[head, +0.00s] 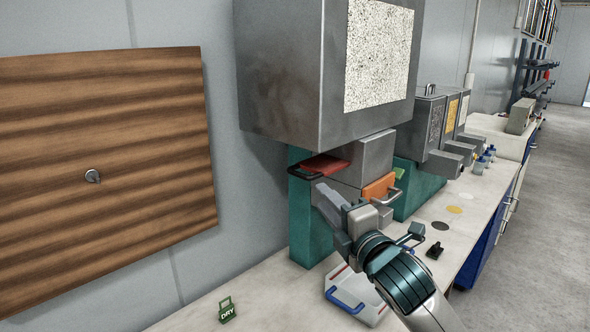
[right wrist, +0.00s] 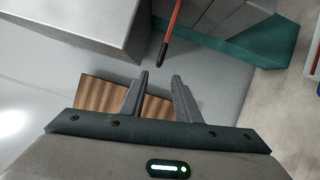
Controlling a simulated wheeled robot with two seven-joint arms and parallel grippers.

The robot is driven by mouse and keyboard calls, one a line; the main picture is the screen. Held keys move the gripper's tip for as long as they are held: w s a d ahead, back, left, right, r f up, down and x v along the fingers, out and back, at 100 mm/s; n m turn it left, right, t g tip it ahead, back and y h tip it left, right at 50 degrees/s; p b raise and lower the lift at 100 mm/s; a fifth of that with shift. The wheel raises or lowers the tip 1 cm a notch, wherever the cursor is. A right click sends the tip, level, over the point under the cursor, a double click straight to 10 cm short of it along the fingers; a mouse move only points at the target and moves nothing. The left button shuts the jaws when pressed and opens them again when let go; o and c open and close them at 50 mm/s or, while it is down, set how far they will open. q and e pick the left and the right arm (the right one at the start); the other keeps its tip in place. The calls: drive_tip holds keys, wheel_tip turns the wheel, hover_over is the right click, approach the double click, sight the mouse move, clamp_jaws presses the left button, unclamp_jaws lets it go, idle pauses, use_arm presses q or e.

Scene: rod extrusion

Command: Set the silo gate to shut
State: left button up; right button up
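The silo (head: 285,70) is a large grey box with a speckled window, above a teal stand. Its gate looks to be the red plate (head: 325,164) with a black handle (head: 304,174), sticking out under the box on its left side. In the right wrist view a red strip with a black end (right wrist: 163,52), likely the same gate seen edge-on, lies ahead of the fingers, apart from them. My right gripper (head: 328,205) is just below and in front of the handle. In the right wrist view its fingers (right wrist: 160,85) are apart with nothing between them. My left gripper is not in view.
An orange front with a handle (head: 379,187) is right of the gate. On the bench, a white tray with a blue handle (head: 345,302) lies below my right arm, and a green "DRY" tag (head: 227,311) stands at front left. A brown striped panel (head: 100,170) hangs on the wall.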

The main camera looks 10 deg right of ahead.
sight(295, 169)
drive_tip(key=shift+p+x, duration=2.4)
drive_tip(key=shift+x, duration=5.95)
drive_tip(key=shift+r, duration=0.15)
clamp_jaws()
